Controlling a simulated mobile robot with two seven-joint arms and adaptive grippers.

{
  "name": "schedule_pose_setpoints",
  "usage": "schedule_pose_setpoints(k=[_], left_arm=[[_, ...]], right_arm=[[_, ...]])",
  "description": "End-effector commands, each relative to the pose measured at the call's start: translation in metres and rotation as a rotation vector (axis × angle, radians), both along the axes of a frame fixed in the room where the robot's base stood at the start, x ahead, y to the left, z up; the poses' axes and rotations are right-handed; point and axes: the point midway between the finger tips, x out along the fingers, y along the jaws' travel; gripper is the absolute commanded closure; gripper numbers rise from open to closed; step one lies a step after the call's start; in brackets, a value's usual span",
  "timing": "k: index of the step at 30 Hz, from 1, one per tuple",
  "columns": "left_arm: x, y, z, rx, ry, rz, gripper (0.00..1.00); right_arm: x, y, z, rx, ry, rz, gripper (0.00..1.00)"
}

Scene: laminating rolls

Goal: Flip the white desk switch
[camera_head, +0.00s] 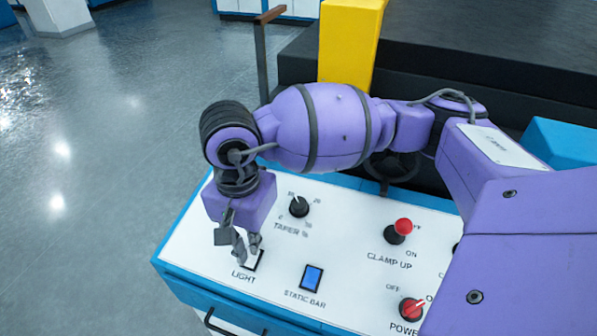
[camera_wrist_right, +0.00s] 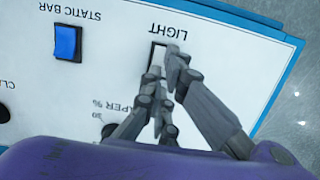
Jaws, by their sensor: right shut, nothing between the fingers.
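The white rocker switch (camera_head: 259,258) sits in a dark frame on the white panel of the desk, above the printed word LIGHT. It also shows in the right wrist view (camera_wrist_right: 157,57), partly covered by my fingers. My right gripper (camera_head: 247,252) points down from the purple arm, shut and empty, with its fingertips right at the switch. In the right wrist view the fingertips (camera_wrist_right: 170,68) overlap the switch's edge; I cannot tell whether they touch it. Which way the switch is tipped is unclear. My left gripper is not in view.
A blue STATIC BAR switch (camera_head: 311,278) is right of the white one. The black TAPER knob (camera_head: 299,207) is behind it. Red-topped CLAMP UP (camera_head: 403,226) and POWER (camera_head: 411,308) controls lie further right. A yellow post (camera_head: 350,40) stands behind the desk. Open floor is at left.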

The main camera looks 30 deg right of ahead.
Motion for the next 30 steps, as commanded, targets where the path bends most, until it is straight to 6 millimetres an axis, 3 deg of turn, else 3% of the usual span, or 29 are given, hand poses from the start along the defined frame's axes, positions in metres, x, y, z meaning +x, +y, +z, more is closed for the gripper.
schedule_pose_setpoints(k=[17, 30], left_arm=[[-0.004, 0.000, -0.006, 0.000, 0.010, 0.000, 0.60], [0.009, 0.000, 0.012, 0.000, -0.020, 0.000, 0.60]], right_arm=[[0.000, 0.000, -0.006, 0.000, -0.002, 0.001, 1.00], [0.002, 0.001, 0.024, 0.001, -0.008, 0.000, 1.00]])
